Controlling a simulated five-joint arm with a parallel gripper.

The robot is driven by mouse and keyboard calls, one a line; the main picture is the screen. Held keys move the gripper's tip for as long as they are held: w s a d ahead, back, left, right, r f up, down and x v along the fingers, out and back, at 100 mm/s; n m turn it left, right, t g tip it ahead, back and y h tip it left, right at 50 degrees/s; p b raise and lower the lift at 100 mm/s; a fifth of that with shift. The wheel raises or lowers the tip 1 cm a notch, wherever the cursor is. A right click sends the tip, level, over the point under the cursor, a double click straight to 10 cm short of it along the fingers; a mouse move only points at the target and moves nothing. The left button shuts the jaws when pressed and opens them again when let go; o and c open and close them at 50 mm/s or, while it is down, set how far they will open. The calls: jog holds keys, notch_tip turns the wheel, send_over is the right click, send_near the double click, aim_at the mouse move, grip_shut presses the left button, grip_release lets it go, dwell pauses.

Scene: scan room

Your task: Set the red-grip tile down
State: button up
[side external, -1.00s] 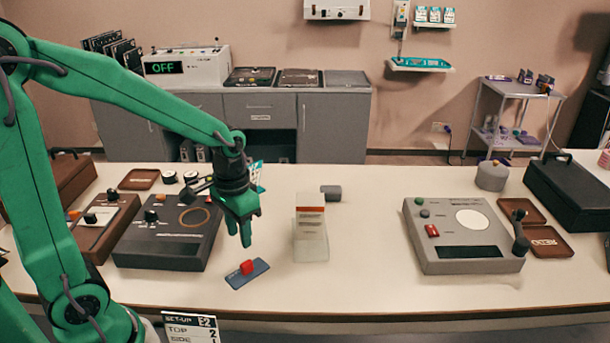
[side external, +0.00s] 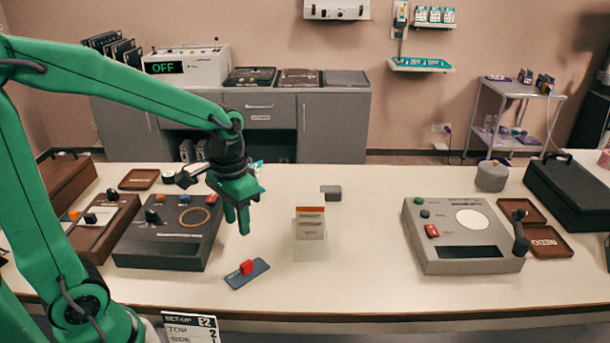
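The red-grip tile (side external: 255,278) is a flat blue-grey plate with a small red block on top. It lies on the white table (side external: 370,280) near the front edge, left of the middle. My gripper (side external: 237,222) is above and behind the tile, apart from it, pointing down. Two green fingers show with a small gap between them, and nothing is seen held in it.
A black device (side external: 160,248) stands left of the tile. A clear holder with cards (side external: 311,237) stands to its right, with a small grey block (side external: 331,192) behind. A grey console (side external: 462,238) is further right. The table between the holder and console is clear.

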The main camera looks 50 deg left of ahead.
jog(key=shift+r, duration=0.1)
jog(key=s+d+r+t, duration=0.1)
jog(key=s+r+t, duration=0.4)
jog(key=s+r, duration=0.3)
jog(key=shift+d+r+t, duration=0.2)
jog(key=shift+r+t, duration=0.05)
jog(key=shift+t, duration=0.05)
dwell(1.5)
